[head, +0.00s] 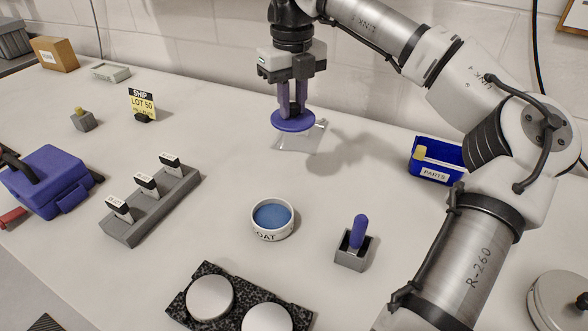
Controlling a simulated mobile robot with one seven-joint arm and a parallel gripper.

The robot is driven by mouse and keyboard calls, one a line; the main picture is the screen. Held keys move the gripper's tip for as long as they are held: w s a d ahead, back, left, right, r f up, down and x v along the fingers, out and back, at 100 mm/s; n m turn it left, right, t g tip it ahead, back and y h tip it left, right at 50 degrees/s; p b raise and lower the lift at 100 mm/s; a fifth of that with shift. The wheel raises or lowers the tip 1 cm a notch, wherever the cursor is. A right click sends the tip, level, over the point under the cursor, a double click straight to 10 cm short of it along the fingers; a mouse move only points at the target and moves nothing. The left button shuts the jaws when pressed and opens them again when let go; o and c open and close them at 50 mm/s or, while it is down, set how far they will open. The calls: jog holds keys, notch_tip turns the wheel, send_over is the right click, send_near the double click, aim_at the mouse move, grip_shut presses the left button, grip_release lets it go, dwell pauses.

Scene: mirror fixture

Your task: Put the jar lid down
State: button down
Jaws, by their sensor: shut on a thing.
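My gripper (292,110) points straight down over the back middle of the table and is shut on the jar lid (293,123). The lid is a flat purple disc, held roughly level beneath the fingers. It overlaps a clear plastic sheet or bag (303,142) in the picture; the gap between them is hard to judge. A shadow falls to the right of the lid. A round white jar (272,228) lettered "OAT", with a blue inside, stands in front, nearer the camera, apart from the lid.
Left are a grey rack (152,207) with labelled pieces, a blue toolbox (50,180) and a "LOT 50" sign (142,103). Right are a blue parts bin (437,174) and a grey holder (353,256) with a blue peg. A speckled plate (238,287) bears silver discs. Table around the jar is clear.

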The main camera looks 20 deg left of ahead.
aim_at(292, 116)
notch_tip(292, 116, down, 16)
jog(key=shift+r+p, duration=0.15)
jog(key=shift+p, duration=0.7)
jog(key=shift+f, duration=0.2)
jog(key=c, duration=1.3)
grip_release()
jog(key=shift+r, duration=0.1)
notch_tip(292, 116, up, 12)
jog(key=shift+r+b, duration=0.15)
jog(key=shift+b, duration=0.9)
